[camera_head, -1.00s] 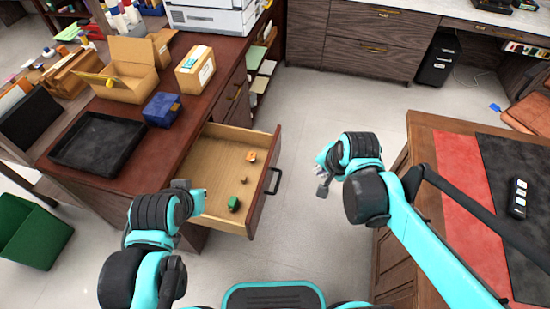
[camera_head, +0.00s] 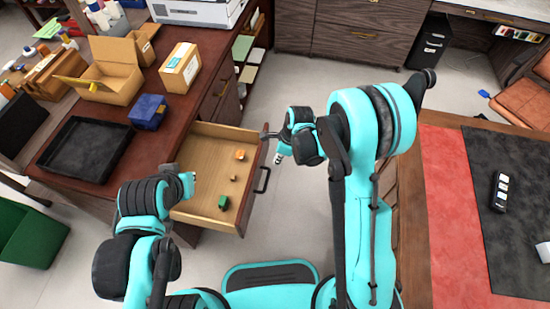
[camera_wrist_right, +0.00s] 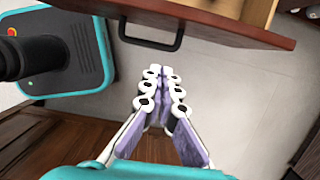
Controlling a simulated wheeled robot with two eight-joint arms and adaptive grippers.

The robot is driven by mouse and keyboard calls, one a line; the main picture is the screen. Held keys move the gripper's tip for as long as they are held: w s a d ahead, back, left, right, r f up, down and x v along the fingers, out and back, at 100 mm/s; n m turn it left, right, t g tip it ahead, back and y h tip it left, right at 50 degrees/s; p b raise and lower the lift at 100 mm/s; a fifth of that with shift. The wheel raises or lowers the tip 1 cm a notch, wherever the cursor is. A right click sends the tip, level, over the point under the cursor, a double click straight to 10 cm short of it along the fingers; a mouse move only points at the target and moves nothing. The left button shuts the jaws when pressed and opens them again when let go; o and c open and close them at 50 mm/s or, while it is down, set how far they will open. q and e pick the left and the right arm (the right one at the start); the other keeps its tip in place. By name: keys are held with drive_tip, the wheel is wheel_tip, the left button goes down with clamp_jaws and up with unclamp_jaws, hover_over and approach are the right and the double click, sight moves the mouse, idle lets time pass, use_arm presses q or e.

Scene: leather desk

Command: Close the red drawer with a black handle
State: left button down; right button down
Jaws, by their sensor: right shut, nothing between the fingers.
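The reddish-brown drawer (camera_head: 213,158) is pulled open from the desk in the head view. Its front carries a black handle (camera_head: 262,181). An orange item, a small brown item and a green item lie inside. My right gripper (camera_head: 279,158) is just right of the drawer front, apart from the handle. In the right wrist view, my right gripper (camera_wrist_right: 161,76) is shut and empty, pointing toward the drawer front (camera_wrist_right: 215,24) and its handle (camera_wrist_right: 150,42), with a gap of floor between. My left arm ends near the drawer's left side; its fingers cannot be made out.
The desk holds a black tray (camera_head: 85,148), a blue box (camera_head: 148,111) and cardboard boxes (camera_head: 113,70). A second table with a red and black mat (camera_head: 455,210) stands at the right. A green bin (camera_head: 30,232) is far left.

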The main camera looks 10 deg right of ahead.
drive_tip(key=a+f+b, duration=0.1)
drive_tip(key=f, duration=0.1)
drive_tip(key=w+a+f+b, duration=0.1)
drive_tip(key=a+f, duration=0.1)
drive_tip(key=a+f+b, duration=0.1)
drive_tip(key=f, duration=0.2)
drive_tip(key=shift+w+a, duration=0.15)
drive_tip(key=shift+w, duration=0.1)
drive_tip(key=shift+w+a+r, duration=0.1)
drive_tip(key=shift+w+a, duration=0.1)
drive_tip(key=shift+a, duration=0.4)
drive_tip(key=w+a, duration=0.4)
drive_tip(key=a, duration=0.9)
drive_tip(key=w+a+b, duration=0.1)
drive_tip(key=w+a, duration=0.4)
drive_tip(key=a, duration=0.9)
drive_tip(key=shift+a, duration=0.25)
